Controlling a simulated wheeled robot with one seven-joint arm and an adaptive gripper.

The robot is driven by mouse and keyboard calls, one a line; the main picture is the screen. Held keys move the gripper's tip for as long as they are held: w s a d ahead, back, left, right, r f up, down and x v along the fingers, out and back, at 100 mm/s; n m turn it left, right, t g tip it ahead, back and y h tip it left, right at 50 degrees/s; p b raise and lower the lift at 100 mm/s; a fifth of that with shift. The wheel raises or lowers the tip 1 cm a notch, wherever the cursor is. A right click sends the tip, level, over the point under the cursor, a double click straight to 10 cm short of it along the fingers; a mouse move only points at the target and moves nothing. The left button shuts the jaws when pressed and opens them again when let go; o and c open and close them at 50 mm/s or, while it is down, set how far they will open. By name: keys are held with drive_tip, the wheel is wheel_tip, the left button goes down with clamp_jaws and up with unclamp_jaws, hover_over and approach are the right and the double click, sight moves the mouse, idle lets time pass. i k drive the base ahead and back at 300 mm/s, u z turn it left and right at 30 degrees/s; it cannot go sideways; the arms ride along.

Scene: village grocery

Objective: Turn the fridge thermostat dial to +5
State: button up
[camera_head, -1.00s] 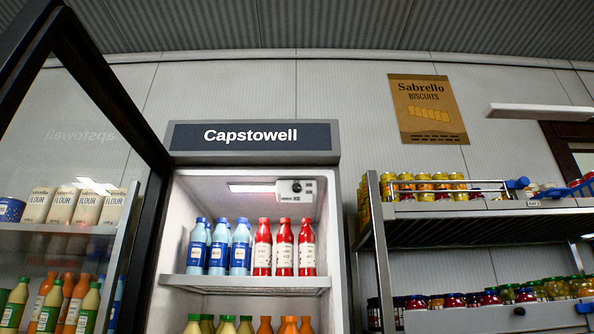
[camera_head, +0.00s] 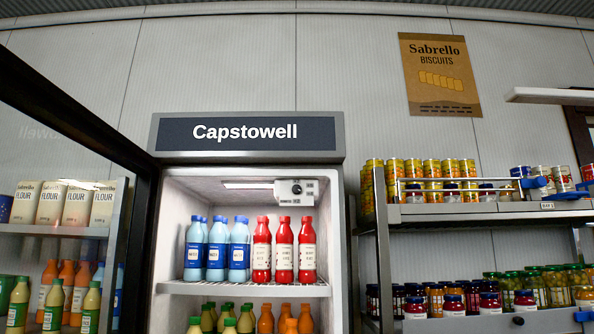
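The Capstowell fridge (camera_head: 247,133) stands upright in the middle of the head view with its glass door (camera_head: 70,120) swung open to the left. A small white thermostat box (camera_head: 294,192) hangs under the fridge ceiling at the upper right of the inside. Its dark round dial (camera_head: 297,188) sits on the front face. Small marks surround the dial, but they are too small to read, so the setting cannot be told. My gripper is not in view.
Blue-capped bottles (camera_head: 217,248) and red bottles (camera_head: 284,250) stand on the upper fridge shelf (camera_head: 240,289), below the thermostat box. More bottles stand lower down. A shelf rack (camera_head: 470,210) with cans and jars is on the right. The space before the dial looks clear.

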sight(296, 188)
drive_tip(key=z, duration=0.5)
drive_tip(key=k, duration=1.15)
drive_tip(key=u, duration=0.15)
drive_tip(key=i, duration=1.7)
drive_tip(key=z, duration=0.7)
